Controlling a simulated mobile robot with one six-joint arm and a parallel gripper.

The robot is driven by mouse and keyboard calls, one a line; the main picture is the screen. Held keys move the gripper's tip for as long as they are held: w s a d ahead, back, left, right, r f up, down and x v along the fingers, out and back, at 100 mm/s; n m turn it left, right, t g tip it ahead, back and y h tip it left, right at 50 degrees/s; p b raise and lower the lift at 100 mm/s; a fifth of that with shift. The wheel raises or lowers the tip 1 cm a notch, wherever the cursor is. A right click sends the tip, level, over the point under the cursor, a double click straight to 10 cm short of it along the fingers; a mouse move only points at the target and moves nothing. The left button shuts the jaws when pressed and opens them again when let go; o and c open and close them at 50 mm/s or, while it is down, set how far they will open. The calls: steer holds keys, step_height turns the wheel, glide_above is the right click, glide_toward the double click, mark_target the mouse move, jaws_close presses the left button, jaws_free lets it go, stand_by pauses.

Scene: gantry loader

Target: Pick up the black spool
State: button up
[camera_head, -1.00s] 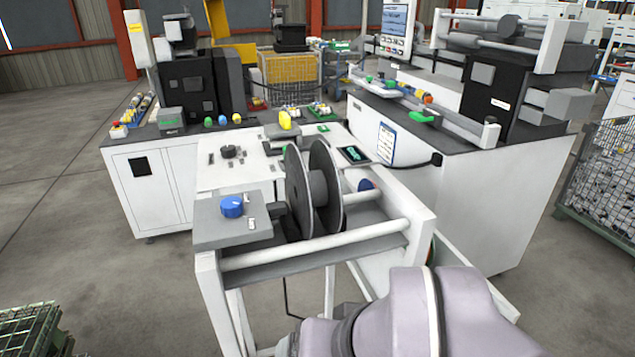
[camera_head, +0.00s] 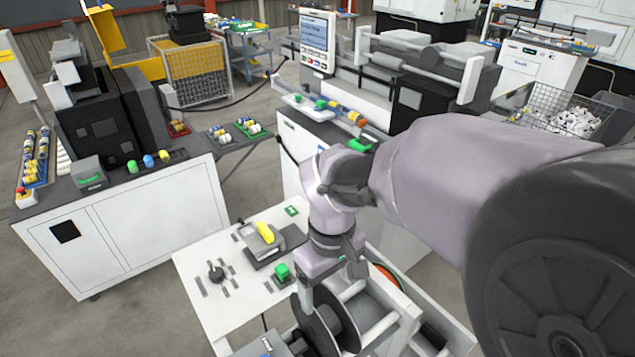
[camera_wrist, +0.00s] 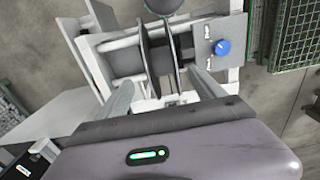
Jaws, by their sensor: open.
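The black spool (camera_head: 318,332) has two large dark discs on a hub. It sits in the white frame at the bottom of the head view, partly cut off and partly hidden by my arm. In the wrist view the spool (camera_wrist: 148,58) is at upper middle, its discs edge-on. My gripper (camera_wrist: 163,80) is open, one finger on each side of the spool's line. Whether either finger touches the spool cannot be told. In the head view my gripper (camera_head: 309,290) points down, its fingers mostly hidden.
White rails (camera_head: 375,330) of the frame run beside the spool. A plate with a blue knob (camera_wrist: 222,47) stands close to the right finger in the wrist view.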

mark_target(324, 315)
steer(key=f, duration=1)
steer(key=shift+w+a+f, duration=0.2)
steer(key=shift+a+f, duration=0.05)
steer(key=shift+a, duration=0.15)
steer(key=shift+s+d+r, duration=0.1)
steer(key=shift+s, duration=0.05)
steer(key=c, duration=0.6)
jaws_close()
